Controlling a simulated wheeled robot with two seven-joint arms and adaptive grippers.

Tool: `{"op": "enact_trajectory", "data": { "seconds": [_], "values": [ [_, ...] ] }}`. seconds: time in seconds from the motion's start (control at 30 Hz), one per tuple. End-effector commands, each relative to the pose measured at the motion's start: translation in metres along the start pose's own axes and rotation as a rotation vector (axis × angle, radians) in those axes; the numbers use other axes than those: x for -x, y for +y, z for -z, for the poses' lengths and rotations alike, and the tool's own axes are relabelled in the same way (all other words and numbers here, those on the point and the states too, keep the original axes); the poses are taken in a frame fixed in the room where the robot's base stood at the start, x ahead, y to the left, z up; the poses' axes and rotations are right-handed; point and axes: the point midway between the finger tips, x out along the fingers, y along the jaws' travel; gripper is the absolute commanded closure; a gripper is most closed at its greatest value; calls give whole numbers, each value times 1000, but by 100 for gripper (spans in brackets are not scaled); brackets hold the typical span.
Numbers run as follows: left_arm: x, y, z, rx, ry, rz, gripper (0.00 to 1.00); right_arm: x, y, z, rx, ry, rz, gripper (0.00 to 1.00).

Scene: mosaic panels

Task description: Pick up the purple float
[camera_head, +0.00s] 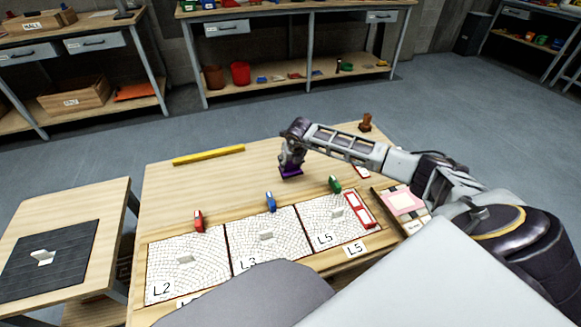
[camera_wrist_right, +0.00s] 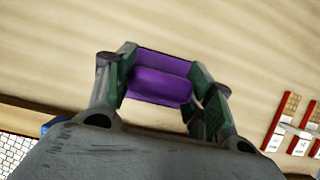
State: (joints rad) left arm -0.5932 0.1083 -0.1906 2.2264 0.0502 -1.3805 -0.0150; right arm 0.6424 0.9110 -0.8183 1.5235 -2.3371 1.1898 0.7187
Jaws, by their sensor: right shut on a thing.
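The purple float (camera_head: 290,172) is below my right gripper (camera_head: 291,160), over the far middle part of the wooden table. In the right wrist view the purple float (camera_wrist_right: 160,85) lies between the two fingers of my right gripper (camera_wrist_right: 163,88), which are shut on its raised handle. I cannot tell whether the float touches the table or hangs just above it. My left gripper is not in view.
Mosaic panels L2 (camera_head: 185,280), L3 (camera_head: 262,240) and L5 (camera_head: 325,215) lie along the near side. Red (camera_head: 199,221), blue (camera_head: 270,202) and green (camera_head: 335,185) pieces stand behind them. A yellow bar (camera_head: 208,155) lies at the far left edge. The table between is clear.

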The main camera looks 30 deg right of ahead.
Motion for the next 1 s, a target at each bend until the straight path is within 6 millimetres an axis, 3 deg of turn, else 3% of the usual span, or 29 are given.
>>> {"op": "enact_trajectory", "data": {
  "seconds": [0.2,0.4,0.93,0.97,1.0],
  "values": [
    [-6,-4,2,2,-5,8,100,32,0,-14,1,-2,0,76],
    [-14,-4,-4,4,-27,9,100,47,0,-20,0,-1,0,76],
    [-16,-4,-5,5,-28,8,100,50,0,-21,1,-1,0,76],
    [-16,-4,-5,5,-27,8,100,50,0,-21,1,-1,0,50],
    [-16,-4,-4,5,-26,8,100,50,0,-21,1,-1,0,55]
  ]
}}
